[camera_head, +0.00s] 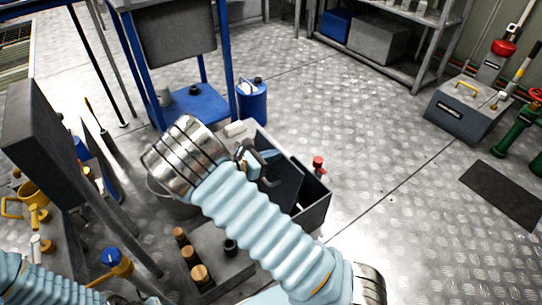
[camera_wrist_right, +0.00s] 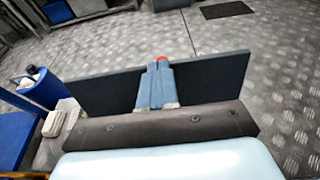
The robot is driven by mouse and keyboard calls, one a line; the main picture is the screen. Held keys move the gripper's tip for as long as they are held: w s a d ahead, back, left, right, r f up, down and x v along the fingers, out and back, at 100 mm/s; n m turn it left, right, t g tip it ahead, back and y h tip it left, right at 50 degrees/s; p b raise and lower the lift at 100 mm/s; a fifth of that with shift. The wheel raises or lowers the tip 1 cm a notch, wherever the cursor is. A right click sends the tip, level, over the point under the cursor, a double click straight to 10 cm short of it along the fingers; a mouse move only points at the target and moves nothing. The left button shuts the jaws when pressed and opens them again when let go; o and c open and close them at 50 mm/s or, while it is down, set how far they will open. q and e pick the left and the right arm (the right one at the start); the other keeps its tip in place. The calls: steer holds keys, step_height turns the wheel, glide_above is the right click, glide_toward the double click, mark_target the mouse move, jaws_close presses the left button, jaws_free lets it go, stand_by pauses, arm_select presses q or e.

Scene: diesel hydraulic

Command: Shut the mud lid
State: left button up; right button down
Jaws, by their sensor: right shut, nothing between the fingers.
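The mud lid (camera_head: 283,186) is a dark flat panel standing raised and tilted on a dark open box (camera_head: 314,207), right of the middle in the head view. In the right wrist view the lid (camera_wrist_right: 215,82) spans the middle as a dark upright panel. My right gripper (camera_head: 268,160) is at the lid's upper edge in the head view. Its blue fingers (camera_wrist_right: 157,85) are shut and empty, in front of the panel; I cannot tell whether they touch it. My right arm hides part of the box. My left arm shows at the bottom left, its gripper not clearly visible.
A blue canister (camera_head: 252,103) stands behind the box, near a blue-framed stand (camera_head: 228,60). A red-topped fitting (camera_head: 318,163) is just beyond the box. A grey toolbox (camera_head: 465,110) stands far right. The metal floor between is clear.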

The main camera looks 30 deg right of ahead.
steer(key=shift+d+p, duration=0.3)
steer(key=shift+d, duration=0.2)
arm_select(q)
steer(key=shift+s+d+r+p, duration=0.1)
steer(key=shift+d+r+p, duration=0.15)
steer(key=shift+r+p, duration=0.45)
steer(key=shift+s+d+r+p, duration=0.1)
steer(key=shift+d+r+p, duration=0.1)
steer(key=shift+r+p, duration=0.45)
steer(key=shift+s+d+r+p, duration=0.1)
steer(key=shift+d+r+p, duration=0.15)
steer(key=shift+r+p, duration=0.4)
arm_select(e)
steer(key=shift+w+d+f+g+y, duration=0.1)
steer(key=shift+w+d+f+y, duration=0.15)
steer(key=shift+d+f+y, duration=1.85)
steer(key=shift+w+d+f+g+y, duration=0.15)
steer(key=shift+d+f+y, duration=0.8)
steer(key=shift+d+f, duration=2.2)
steer(key=shift+w+d+f+g+y, duration=0.1)
steer(key=shift+w+d+f+y, duration=0.2)
steer(key=shift+d+f+y, duration=2.35)
arm_select(q)
steer(key=shift+r, duration=0.1)
arm_select(e)
steer(key=shift+d+r+h, duration=1)
steer(key=shift+r+h, duration=0.05)
steer(key=shift+h, duration=0.05)
